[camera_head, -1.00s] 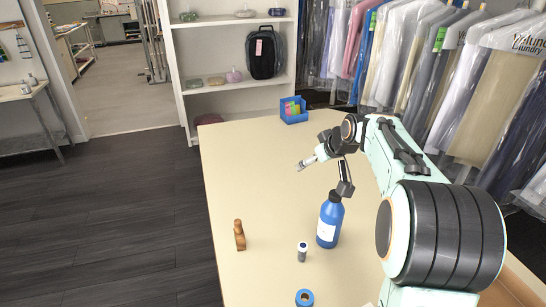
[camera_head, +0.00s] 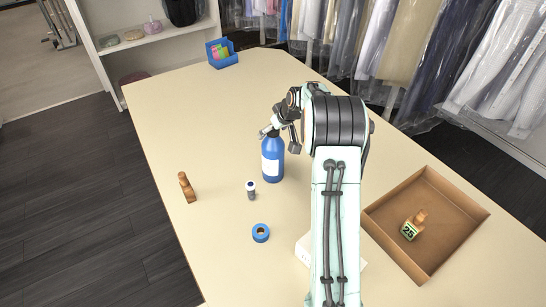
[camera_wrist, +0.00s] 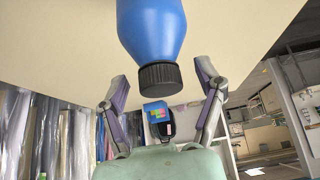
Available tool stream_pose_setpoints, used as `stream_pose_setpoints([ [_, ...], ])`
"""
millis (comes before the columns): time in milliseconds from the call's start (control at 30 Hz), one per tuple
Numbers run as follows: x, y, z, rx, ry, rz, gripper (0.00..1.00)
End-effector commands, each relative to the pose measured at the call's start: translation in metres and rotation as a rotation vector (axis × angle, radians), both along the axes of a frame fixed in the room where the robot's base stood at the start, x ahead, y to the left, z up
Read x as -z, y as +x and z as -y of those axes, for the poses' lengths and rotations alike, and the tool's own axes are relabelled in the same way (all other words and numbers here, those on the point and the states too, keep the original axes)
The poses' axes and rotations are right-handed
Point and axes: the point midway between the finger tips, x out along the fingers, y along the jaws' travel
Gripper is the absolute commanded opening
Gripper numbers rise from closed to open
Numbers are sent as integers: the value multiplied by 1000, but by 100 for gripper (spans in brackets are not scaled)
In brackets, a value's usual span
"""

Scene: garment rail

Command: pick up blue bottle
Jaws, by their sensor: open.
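The blue bottle (camera_head: 272,160) with a white label stands upright on the cream table (camera_head: 190,120). My gripper (camera_head: 280,138) is at the bottle's top, with its fingers spread. In the wrist view the bottle (camera_wrist: 152,28) appears upside down, its black cap (camera_wrist: 159,76) pointing toward my palm. My open fingers (camera_wrist: 163,84) show on either side of the cap, with visible gaps. I cannot tell exactly how far the cap reaches between them. In the head view my gripper hides the cap.
A small white bottle with a dark cap (camera_head: 251,190), a blue tape roll (camera_head: 261,233) and a wooden piece (camera_head: 187,187) stand nearby. A brown tray (camera_head: 455,243) at right holds a block marked 25 (camera_head: 409,231). A blue bin (camera_head: 230,62) is at the back.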

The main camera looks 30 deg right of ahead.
Motion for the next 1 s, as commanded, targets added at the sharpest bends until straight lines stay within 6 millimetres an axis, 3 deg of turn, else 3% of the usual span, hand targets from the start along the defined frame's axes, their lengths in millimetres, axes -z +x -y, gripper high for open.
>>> stream_pose_setpoints([
  [33, 0, 0, 0, 0, 0, 0, 69],
  [200, 0, 0, 0, 0, 0, 0, 16],
  [267, 0, 0, 0, 0, 0, 0, 0],
  [667, -4, 1, 0, 0, -1, 3, 0],
  [1000, -31, 1, 0, -1, -3, 6, 0],
])
